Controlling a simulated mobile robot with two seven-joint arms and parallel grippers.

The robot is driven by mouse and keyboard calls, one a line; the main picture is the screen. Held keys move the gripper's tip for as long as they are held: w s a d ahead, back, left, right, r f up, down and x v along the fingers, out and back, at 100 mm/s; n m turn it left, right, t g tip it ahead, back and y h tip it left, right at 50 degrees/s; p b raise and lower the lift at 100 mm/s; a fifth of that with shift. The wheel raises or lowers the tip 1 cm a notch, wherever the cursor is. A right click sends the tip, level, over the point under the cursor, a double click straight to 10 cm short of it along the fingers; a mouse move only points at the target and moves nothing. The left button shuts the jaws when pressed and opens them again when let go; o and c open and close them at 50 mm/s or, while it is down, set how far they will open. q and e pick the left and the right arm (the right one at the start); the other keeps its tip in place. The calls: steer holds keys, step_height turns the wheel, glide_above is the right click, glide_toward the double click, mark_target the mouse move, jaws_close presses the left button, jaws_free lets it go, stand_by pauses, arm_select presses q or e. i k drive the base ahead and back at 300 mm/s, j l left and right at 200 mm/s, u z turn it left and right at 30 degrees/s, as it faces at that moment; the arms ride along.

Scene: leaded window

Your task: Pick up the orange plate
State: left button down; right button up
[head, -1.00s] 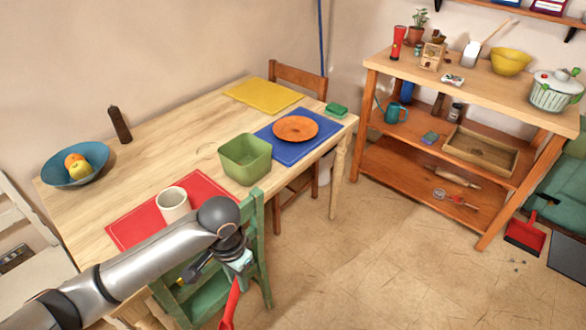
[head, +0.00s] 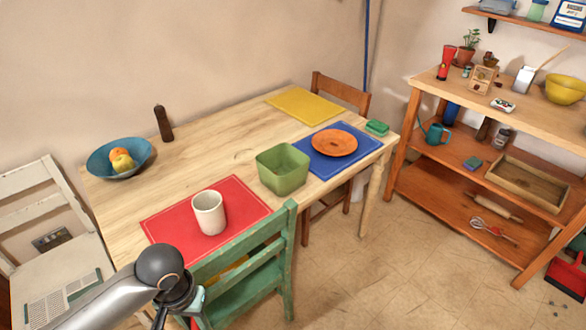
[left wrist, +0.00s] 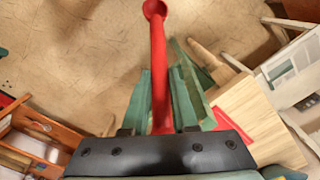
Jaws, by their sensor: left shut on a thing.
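The orange plate (head: 334,143) lies flat on the blue placemat (head: 318,167) at the table's far right corner. My left gripper (head: 180,308) is at the bottom of the head view, in front of the table by the green chair, well away from the plate. It is shut on a long red utensil (left wrist: 158,70) with a rounded end, which shows in the left wrist view. In the head view its jaws are mostly cut off by the frame's lower edge. My right gripper is not in view.
On the table (head: 215,145), a green square bowl (head: 282,170) stands beside the blue mat, and a white cup (head: 209,213) on the red mat (head: 165,226). A green chair (head: 235,268) blocks the table's near side. Open floor (head: 400,260) lies right of it.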

mark_target(331, 142)
steer(key=i+l+u, duration=0.2)
steer(key=u, duration=0.2)
steer(key=i+l+u, duration=0.15)
steer(key=l+u, duration=0.25)
steer(key=i+l+u, duration=0.2)
steer(key=l, duration=0.15)
steer(key=l+u, duration=0.15)
steer(key=l, duration=0.15)
steer(key=i+l+u, duration=0.1)
steer(key=l, duration=0.3)
steer(key=l+u, duration=0.1)
steer(key=l, duration=0.3)
steer(key=i+l, duration=0.1)
steer(key=l, duration=0.55)
steer(key=i+l, duration=0.1)
steer(key=l, duration=0.6)
steer(key=i+l, duration=0.1)
steer(key=l, duration=0.55)
